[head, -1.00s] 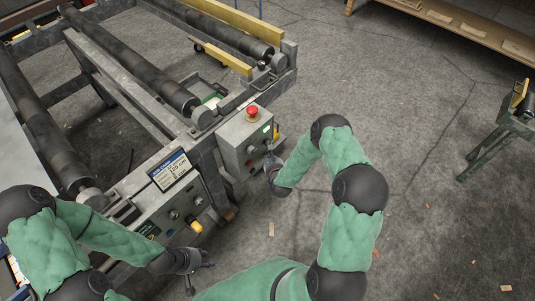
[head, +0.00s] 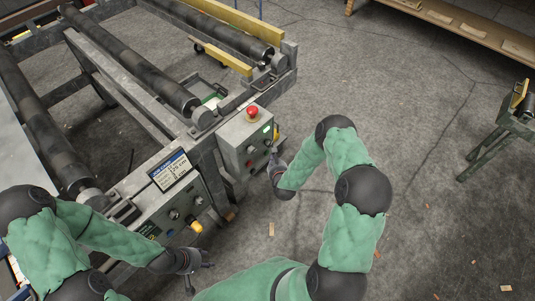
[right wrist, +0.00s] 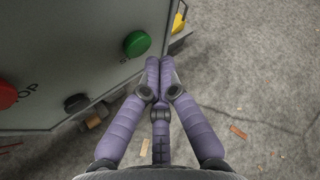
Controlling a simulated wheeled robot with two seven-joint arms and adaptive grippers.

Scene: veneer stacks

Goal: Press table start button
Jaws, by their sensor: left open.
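The green button (right wrist: 137,43) is on the front face of a grey control box (right wrist: 60,40) in the right wrist view, with a label starting in "S" beside it. The box also shows in the head view (head: 235,150). My right gripper (right wrist: 160,62) has its fingers together with nothing between them. Its tips are just right of and slightly below the green button in that view, apart from it in the picture. In the head view my right gripper (head: 273,160) is by the box's front right side. My left gripper (head: 206,263) is open and empty near the lower panel.
A red mushroom button (head: 252,113) tops the box; a red button (right wrist: 5,94) and black knob (right wrist: 76,103) are on its face. A panel with a display sign (head: 170,170) and yellow knob (head: 196,226) stands left. Roller frame (head: 120,85) lies behind.

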